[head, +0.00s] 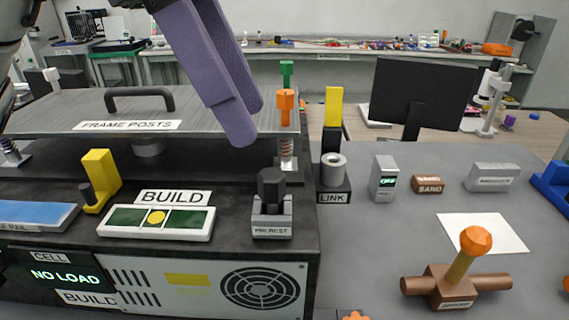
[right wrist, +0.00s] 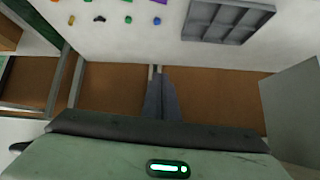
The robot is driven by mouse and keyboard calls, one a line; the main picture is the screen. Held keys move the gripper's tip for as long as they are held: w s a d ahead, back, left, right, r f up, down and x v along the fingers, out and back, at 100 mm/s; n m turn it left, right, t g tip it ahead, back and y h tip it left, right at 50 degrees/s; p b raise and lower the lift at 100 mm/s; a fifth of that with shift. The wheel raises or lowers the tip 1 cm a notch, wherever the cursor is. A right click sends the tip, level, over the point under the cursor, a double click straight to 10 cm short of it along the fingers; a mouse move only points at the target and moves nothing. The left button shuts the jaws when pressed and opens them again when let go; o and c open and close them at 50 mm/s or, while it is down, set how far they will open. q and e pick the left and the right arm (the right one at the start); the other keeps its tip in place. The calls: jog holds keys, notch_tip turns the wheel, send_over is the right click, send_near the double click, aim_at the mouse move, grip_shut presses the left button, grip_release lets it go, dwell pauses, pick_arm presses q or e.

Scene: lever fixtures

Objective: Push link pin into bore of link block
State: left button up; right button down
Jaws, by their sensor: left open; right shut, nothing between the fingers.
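The link pin (head: 271,184) is a dark, thick upright piece standing in the grey holder labelled PIN REST (head: 271,229), on the dark fixture's right end. The link block (head: 333,189) is a dark block labelled LINK, just right of the fixture. A grey ring (head: 333,170) with a round bore sits on it, and the bore looks empty. My left gripper (head: 238,125) has purple fingers, is open, and hangs above and left of the pin, apart from it. My right gripper (right wrist: 161,95) is shut and empty in the right wrist view, away from both objects.
An orange-topped spring post (head: 286,125) and a yellow-topped black lever (head: 333,112) stand behind the pin and link. The FRAME POSTS plate (head: 75,115) is at left. A brown lever block (head: 448,288) is at front right.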

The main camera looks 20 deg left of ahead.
aim_at(271, 173)
pick_arm(q)
jog(key=f, duration=0.1)
jog(key=d+f, duration=0.1)
jog(key=shift+s+f, duration=0.2)
jog(key=shift+f, duration=0.1)
jog(key=shift+x, duration=3.05)
jog(key=shift+s, duration=0.1)
grip_shut()
